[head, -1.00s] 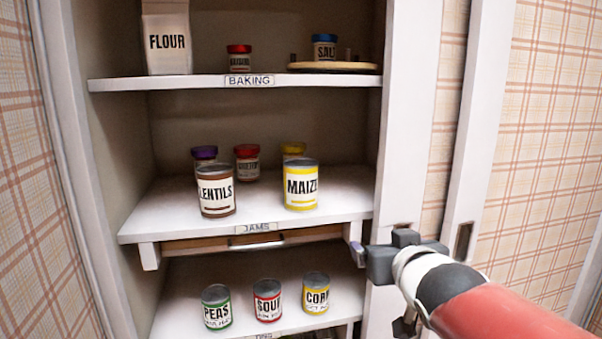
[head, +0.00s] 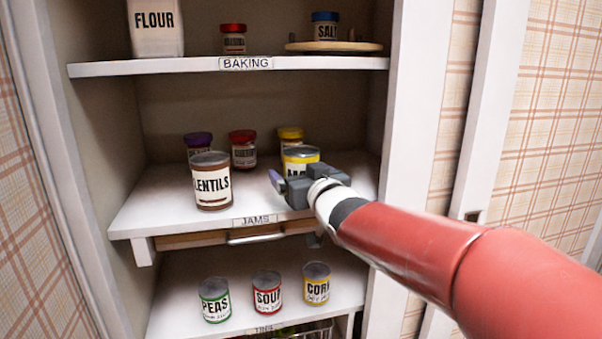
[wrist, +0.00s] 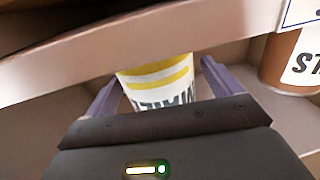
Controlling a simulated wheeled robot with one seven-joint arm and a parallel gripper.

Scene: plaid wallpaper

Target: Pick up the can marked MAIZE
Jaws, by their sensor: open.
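The MAIZE can (head: 300,157) stands on the middle shelf, white with yellow bands. My gripper (head: 294,187) is in front of it in the head view and hides most of its lower part and label. In the wrist view the can (wrist: 158,80) shows upside down between the two purple fingers of my open gripper (wrist: 162,74). I see a gap beside the can at each finger. The can's far end is hidden behind the gripper body there.
The LENTILS can (head: 211,182) stands just left of my gripper; it also shows in the wrist view (wrist: 284,62). Purple, red and yellow-lidded jars stand behind. The JAMS shelf edge (head: 180,229) runs below, with a drawer (head: 190,240) under it. Cans stand on the lower shelf.

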